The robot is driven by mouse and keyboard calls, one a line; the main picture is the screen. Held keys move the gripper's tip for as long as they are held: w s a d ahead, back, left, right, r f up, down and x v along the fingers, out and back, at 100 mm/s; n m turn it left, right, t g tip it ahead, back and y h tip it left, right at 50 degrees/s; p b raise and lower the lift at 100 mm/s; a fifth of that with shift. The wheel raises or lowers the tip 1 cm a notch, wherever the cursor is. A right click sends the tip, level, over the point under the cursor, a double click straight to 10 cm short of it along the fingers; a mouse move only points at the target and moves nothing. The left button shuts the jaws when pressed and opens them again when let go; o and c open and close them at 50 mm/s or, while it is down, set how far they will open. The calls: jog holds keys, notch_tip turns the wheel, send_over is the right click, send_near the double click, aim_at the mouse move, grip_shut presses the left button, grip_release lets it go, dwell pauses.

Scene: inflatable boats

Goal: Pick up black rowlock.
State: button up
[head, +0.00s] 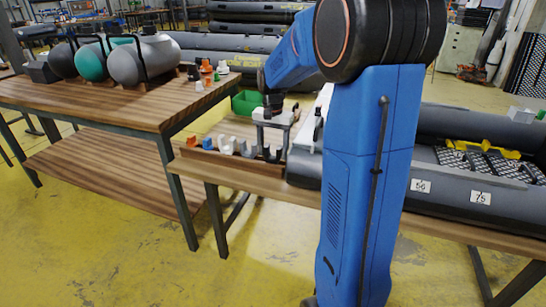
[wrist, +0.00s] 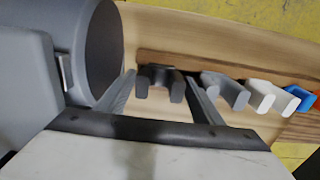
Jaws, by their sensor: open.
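The black rowlock (wrist: 158,79) is a dark U-shaped piece at the end of a row on a wooden rail. My gripper (wrist: 160,84) is open, with one finger on each side of the black rowlock in the wrist view. Whether the fingers touch it cannot be told. In the head view my gripper (head: 272,143) points down over the right end of the rail, and the black rowlock (head: 272,155) shows low between the fingers, partly hidden by them.
Beside it on the rail stand a grey rowlock (wrist: 226,91), a white one (wrist: 272,97), a blue one (wrist: 299,99) and an orange one (head: 191,141). A large grey boat tube (wrist: 88,50) is close to the left finger. A green bin (head: 247,102) stands behind.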

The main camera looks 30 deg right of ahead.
aim_at(273, 158)
jog(key=c, duration=0.9)
jog(key=shift+o, duration=0.2)
notch_tip(273, 158, up, 11)
jog(key=shift+r, duration=0.2)
